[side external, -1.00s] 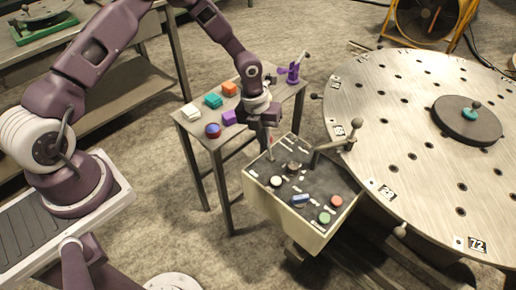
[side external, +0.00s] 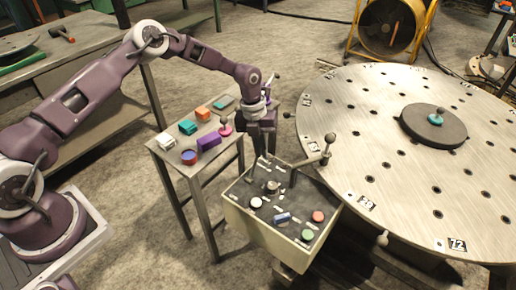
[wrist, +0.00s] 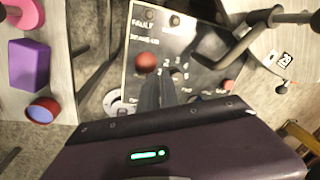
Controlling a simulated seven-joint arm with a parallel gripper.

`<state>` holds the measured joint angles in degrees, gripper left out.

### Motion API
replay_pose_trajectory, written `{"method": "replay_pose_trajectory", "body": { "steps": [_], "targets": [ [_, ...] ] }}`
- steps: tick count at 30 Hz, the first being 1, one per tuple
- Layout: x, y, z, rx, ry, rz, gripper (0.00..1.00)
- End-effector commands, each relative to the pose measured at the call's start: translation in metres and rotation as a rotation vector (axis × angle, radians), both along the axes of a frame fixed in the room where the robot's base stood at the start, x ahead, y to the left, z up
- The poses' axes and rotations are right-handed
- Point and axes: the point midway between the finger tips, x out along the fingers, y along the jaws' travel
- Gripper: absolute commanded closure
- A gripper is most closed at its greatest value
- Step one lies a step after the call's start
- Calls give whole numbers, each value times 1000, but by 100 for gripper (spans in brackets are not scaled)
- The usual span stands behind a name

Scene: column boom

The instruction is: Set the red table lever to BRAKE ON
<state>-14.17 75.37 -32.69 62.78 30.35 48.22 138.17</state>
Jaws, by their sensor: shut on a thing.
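The red table lever's ball (wrist: 147,62) shows in the wrist view at the tips of my gripper (wrist: 155,88). The fingers are together on the lever, and its shaft is hidden by them. In the side external view my gripper (side external: 263,150) points down at the back left part of the control box (side external: 240,222). There the lever is hidden by the gripper. The panel carries small white labels. I cannot read BRAKE ON or tell the lever's setting.
The panel also has a white knob (side external: 256,202), a blue switch (side external: 283,218), a red button (side external: 318,216) and a green button (side external: 307,235). A cranked handle (side external: 328,140) rises at the box's right, beside the large round table (side external: 400,190). A small stand with coloured items (side external: 208,141) is left.

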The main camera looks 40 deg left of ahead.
Motion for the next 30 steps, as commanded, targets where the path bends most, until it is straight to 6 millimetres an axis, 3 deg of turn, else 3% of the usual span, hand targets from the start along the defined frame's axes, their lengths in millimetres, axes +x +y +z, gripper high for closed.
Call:
{"method": "replay_pose_trajectory", "body": {
  "steps": [1, 21, 26, 30],
  "targets": [
    [18, 13, -5, 16, -62, 12, 100],
    [23, 15, -4, 18, -66, 13, 100],
    [10, 6, 4, 15, -50, 9, 100],
    [-14, -9, 14, 10, -17, 0, 100]
  ]
}}
